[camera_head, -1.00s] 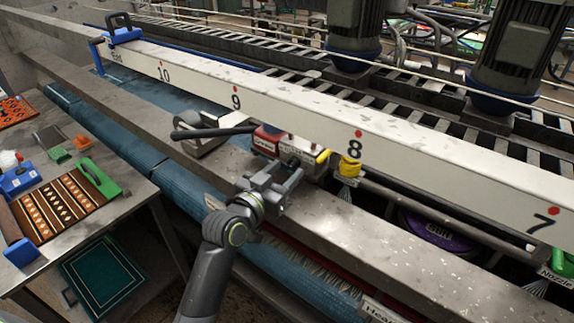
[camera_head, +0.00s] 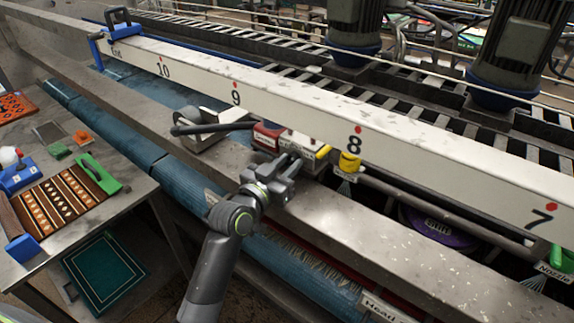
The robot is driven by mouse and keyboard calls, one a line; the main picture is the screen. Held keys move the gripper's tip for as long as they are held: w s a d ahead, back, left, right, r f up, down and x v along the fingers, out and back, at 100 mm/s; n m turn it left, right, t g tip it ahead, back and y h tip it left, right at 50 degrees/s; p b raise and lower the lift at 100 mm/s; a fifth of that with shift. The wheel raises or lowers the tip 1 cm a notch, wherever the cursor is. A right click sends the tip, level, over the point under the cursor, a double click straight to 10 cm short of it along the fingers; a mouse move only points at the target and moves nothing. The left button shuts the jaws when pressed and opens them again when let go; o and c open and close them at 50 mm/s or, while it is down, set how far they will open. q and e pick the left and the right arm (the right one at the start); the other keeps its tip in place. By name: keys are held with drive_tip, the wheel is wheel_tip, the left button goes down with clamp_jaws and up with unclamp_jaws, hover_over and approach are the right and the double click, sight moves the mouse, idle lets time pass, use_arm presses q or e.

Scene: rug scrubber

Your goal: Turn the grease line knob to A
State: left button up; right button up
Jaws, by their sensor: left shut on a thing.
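The grease line box (camera_head: 319,146) is a small grey metal unit with a red part (camera_head: 266,138) at its left. It sits on the beam under the white numbered rail, left of the number 8. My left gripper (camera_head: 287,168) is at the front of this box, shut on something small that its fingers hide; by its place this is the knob. The letter markings and the knob's pointing direction are too small and covered to read. My right gripper is not in view.
A black lever (camera_head: 213,128) on a metal bracket lies left of the box. A yellow fitting (camera_head: 349,162) is close on its right. The white rail (camera_head: 300,115) runs just behind. A table (camera_head: 112,222) with a patterned rug sample and brushes stands at the left.

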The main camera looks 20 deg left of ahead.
use_arm(q)
drive_tip(key=m+b, duration=0.2)
drive_tip(key=b, duration=0.1)
drive_tip(key=shift+f+m, duration=0.3)
drive_tip(key=shift+r+m+b, duration=0.1)
drive_tip(key=shift+m+b, duration=0.65)
drive_tip(key=shift+m, duration=0.05)
drive_tip(key=shift+r+m, duration=0.1)
drive_tip(key=shift+m, duration=0.3)
drive_tip(key=o, duration=1)
